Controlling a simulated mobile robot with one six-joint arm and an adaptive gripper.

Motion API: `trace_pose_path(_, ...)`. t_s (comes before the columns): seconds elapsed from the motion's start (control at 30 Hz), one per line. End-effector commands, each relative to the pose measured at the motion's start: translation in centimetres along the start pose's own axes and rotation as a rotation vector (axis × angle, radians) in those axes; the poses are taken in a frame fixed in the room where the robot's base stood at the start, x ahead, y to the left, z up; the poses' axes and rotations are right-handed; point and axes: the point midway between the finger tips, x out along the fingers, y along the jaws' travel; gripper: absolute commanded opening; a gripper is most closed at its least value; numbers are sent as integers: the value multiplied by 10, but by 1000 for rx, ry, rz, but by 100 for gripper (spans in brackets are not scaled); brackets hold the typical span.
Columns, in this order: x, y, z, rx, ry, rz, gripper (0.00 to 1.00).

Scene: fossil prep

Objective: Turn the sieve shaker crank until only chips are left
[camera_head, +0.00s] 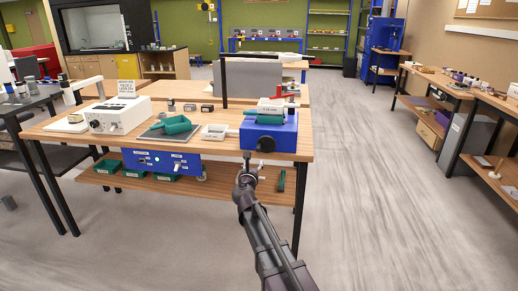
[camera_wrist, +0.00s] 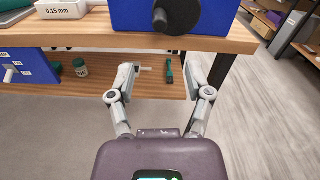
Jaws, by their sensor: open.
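The sieve shaker is a blue box (camera_head: 283,132) at the front right of the wooden bench. A black round crank disc (camera_head: 266,144) is on its front, with a black handle knob (camera_head: 247,155) at its lower left. In the wrist view, the disc (camera_wrist: 180,12) and knob (camera_wrist: 160,19) show at the top edge; the blue box (camera_wrist: 130,14) is cut off. My gripper (camera_head: 249,172) is open and empty, in front of and below the crank, apart from it. Both fingers show in the wrist view (camera_wrist: 159,82). A green item (camera_head: 270,119) lies on the shaker; its contents are not readable.
A white tray (camera_wrist: 60,9) marked 0.15 mm stands left of the shaker. A green scoop (camera_head: 178,125) on a dark mat and a white device (camera_head: 118,115) stand farther left. Floor to the right is clear.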

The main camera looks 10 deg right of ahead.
Motion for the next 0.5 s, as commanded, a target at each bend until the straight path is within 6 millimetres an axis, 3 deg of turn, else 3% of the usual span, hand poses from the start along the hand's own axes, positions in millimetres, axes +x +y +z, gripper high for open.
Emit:
trace_pose_path(0.27,15,1,0,1,0,0,66)
trace_pose_path(0.5,46,1,0,1,0,-1,66)
